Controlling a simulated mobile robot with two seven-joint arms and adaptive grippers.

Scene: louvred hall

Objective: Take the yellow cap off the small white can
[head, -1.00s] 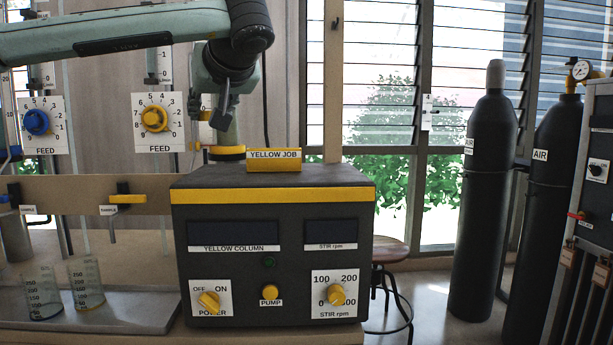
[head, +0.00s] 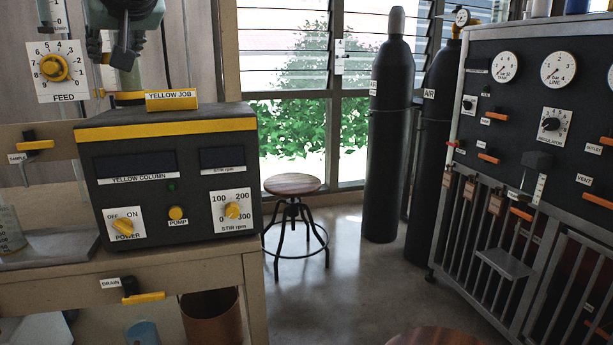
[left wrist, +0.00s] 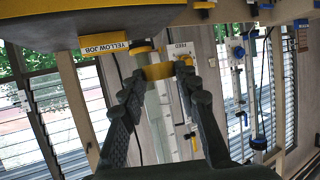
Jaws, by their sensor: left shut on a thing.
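My left gripper (head: 122,48) hangs at the upper left of the head view, above and behind the black control box. In the left wrist view its fingertips are shut on a small yellow thing (left wrist: 157,72), which looks like the yellow cap. A pale column stands behind it there. In the head view the yellow thing cannot be made out between the fingers. I cannot make out the small white can in either view. My right gripper is not in view.
The black control box (head: 170,165) with a YELLOW JOB sign (head: 171,100) stands on a bench (head: 190,265). A round stool (head: 292,185), two dark gas cylinders (head: 390,140) and a gauge panel (head: 545,110) are to the right. The floor between is clear.

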